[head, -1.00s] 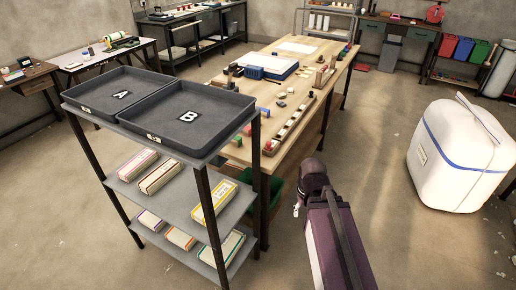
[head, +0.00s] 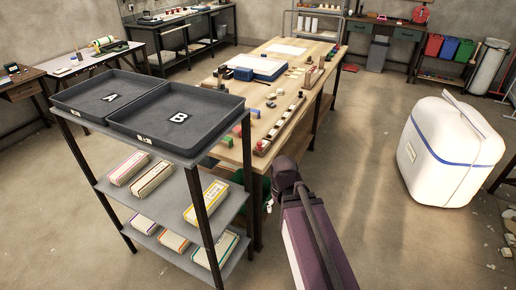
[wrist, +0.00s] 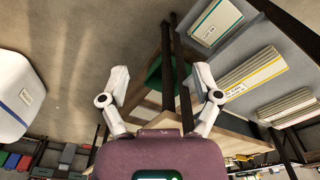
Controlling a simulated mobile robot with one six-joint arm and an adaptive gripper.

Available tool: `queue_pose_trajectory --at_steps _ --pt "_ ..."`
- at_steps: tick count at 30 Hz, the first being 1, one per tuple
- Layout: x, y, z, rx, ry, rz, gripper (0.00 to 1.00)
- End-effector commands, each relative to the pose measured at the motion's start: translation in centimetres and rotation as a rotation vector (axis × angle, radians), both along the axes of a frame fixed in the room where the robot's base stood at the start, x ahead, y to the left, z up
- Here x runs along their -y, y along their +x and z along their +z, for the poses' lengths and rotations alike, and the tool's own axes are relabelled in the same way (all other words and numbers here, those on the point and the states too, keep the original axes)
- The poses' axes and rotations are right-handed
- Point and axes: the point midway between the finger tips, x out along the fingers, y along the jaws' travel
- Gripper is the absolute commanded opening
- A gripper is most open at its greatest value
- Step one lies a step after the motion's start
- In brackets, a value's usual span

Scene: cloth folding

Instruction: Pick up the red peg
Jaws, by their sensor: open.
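A small red piece (head: 262,147) sits at the near end of the long narrow tray on the wooden table (head: 224,151) in the head view. I cannot tell at this size whether it is the red peg. My arm reaches up beside the table's near right side, low and apart from the tabletop. My gripper (wrist: 161,84) is open and empty in the wrist view, its two pale fingers spread wide. In the head view its fingers are mostly hidden behind my arm. No red peg shows clearly in the wrist view.
A dark shelf rack with trays A (head: 72,99) and B (head: 212,141) stands left of my arm, close to the table. A white cooler box (head: 447,165) stands on the right. Open floor (head: 370,160) lies between table and cooler.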

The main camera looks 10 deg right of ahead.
Motion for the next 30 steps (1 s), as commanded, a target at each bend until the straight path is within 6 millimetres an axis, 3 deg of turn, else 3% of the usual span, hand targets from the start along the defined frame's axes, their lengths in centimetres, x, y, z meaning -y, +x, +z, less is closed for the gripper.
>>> queue_pose_trajectory --at_steps 5,12,21,25,30 --pt "1.0 4.9 -1.7 0.132 -0.012 -0.006 0.82" --pt "1.1 14.6 -3.3 0.427 -0.031 -0.027 0.82" --pt "0.6 26.2 -2.8 0.829 -0.03 -0.032 0.82" --pt "0.3 29.3 -2.0 0.957 -0.024 -0.029 0.82" --pt "0.1 31.1 -1.1 1.044 -0.019 -0.026 0.82"
